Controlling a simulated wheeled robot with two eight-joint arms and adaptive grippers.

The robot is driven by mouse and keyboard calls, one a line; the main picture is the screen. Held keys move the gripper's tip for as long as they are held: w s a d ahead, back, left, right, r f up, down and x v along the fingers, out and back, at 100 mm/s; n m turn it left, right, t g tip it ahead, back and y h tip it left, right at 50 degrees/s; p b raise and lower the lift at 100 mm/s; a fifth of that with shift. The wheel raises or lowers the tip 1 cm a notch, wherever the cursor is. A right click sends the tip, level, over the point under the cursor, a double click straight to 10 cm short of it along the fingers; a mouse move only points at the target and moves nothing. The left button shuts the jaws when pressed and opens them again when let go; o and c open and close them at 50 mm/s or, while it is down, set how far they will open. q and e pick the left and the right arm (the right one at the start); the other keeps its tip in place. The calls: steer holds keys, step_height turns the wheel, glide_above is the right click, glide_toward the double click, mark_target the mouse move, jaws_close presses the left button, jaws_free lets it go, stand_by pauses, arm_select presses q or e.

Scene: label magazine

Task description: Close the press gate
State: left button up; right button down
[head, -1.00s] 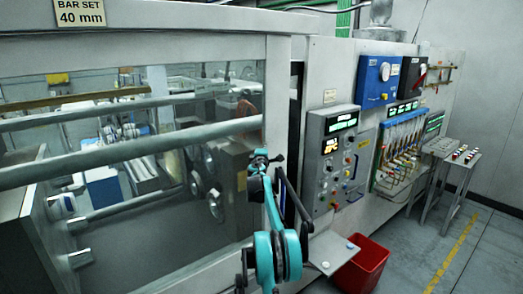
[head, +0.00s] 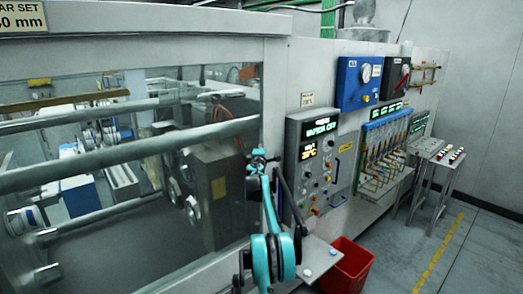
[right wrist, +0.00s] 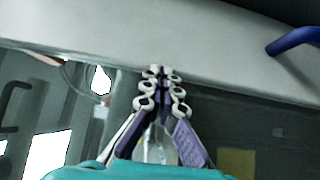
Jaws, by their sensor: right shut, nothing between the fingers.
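The press gate is a large clear pane in a pale frame (head: 275,100), filling the left of the head view. Its right edge lies close against the machine's front, with no dark gap showing there. My right gripper (head: 262,157) is shut and empty at the gate's right edge. In the right wrist view the same gripper (right wrist: 163,72) has its fingertips together at the edge of a pale beam (right wrist: 150,50); I cannot tell whether they touch it. A dark bar (head: 291,198) stands just right of the gripper in the head view. My left gripper is out of view.
A control panel (head: 318,150) stands right of the gate, with a blue gauge box (head: 362,82) and hoses beyond. A red bin (head: 347,268) stands below. A button stand (head: 437,150) is at the right. The floor there is clear.

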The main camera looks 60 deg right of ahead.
steer(key=shift+s, duration=0.1)
steer(key=v, duration=1.2)
steer(key=shift+a, duration=0.1)
steer(key=a+f+m+y+b, duration=0.1)
steer(key=a+f+m+b, duration=0.2)
steer(key=a, duration=0.6)
steer(key=a+f+y+b, duration=0.2)
steer(key=a+f+b, duration=0.2)
steer(key=a, duration=0.6)
steer(key=a+f+m+y+b, duration=0.1)
steer(key=a+f+m+b, duration=0.2)
steer(key=a, duration=0.6)
steer(key=s+a+f+y+b, duration=0.4)
steer(key=s+a+f, duration=0.2)
steer(key=a+f, duration=0.4)
steer(key=s+a+f+g+y+b, duration=0.1)
steer(key=s+a+f+y+b, duration=0.3)
steer(key=s+a+f, duration=0.3)
steer(key=s+a+f+y+b, duration=0.3)
steer(key=s+a+f+b, duration=0.2)
steer(key=a+f, duration=1)
steer(key=s+a, duration=0.1)
steer(key=a, duration=0.4)
steer(key=shift+s+a+f+g+y, duration=0.15)
steer(key=shift+s+a+g+y, duration=0.25)
